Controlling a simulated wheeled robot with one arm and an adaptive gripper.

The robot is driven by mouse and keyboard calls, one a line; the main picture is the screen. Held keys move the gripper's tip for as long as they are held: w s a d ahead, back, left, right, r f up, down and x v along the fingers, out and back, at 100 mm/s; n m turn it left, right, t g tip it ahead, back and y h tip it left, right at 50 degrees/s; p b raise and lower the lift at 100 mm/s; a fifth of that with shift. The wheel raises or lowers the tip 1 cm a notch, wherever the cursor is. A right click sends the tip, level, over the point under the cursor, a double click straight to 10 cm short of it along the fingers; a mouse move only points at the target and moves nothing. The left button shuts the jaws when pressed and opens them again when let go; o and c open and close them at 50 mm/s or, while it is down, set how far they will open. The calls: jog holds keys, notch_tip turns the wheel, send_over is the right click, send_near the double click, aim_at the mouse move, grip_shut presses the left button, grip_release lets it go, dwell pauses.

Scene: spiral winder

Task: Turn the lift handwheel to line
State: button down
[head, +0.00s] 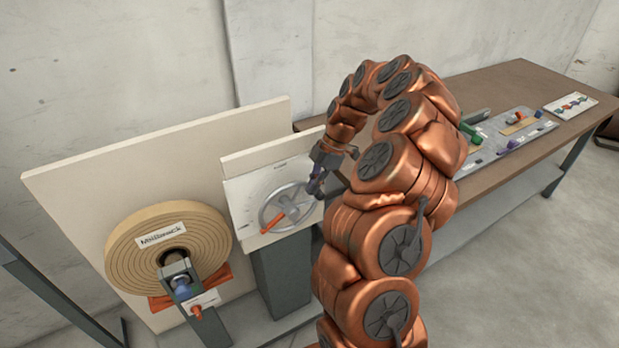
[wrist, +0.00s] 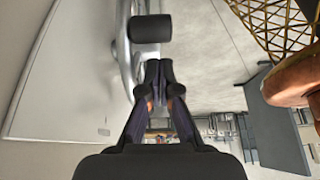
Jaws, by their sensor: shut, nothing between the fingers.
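The lift handwheel (head: 284,208) is a grey metal wheel on a white dial panel (head: 240,190). An orange pointer or handle (head: 272,222) shows at its lower left. My gripper (head: 316,186) is at the right side of the wheel's rim. In the wrist view my gripper (wrist: 159,68) is shut and empty. A dark cylindrical knob (wrist: 150,28) stands out from the wheel (wrist: 124,45) just beyond the fingertips. I cannot tell whether the fingertips touch the rim. The line on the dial is too small to make out.
A brown workbench (head: 500,88) with a tray of parts (head: 500,140) is at the right. Grey floor (head: 530,240) lies clear in front.

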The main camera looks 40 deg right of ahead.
aim_at(320, 192)
jog(key=shift+d+f, duration=0.4)
jog(key=shift+d, duration=0.1)
jog(key=shift+f, duration=0.15)
jog(key=shift+d+f+b, duration=0.1)
jog(key=shift+f+b, duration=0.15)
jog(key=shift+b, duration=0.55)
jog(key=b, duration=0.4)
jog(key=shift+d+f+y, duration=0.3)
jog(key=shift+f+y, duration=0.05)
jog(key=shift+y, duration=0.05)
jog(key=shift+s+d+b, duration=0.1)
jog(key=shift+b, duration=0.5)
jog(key=shift+r, duration=0.2)
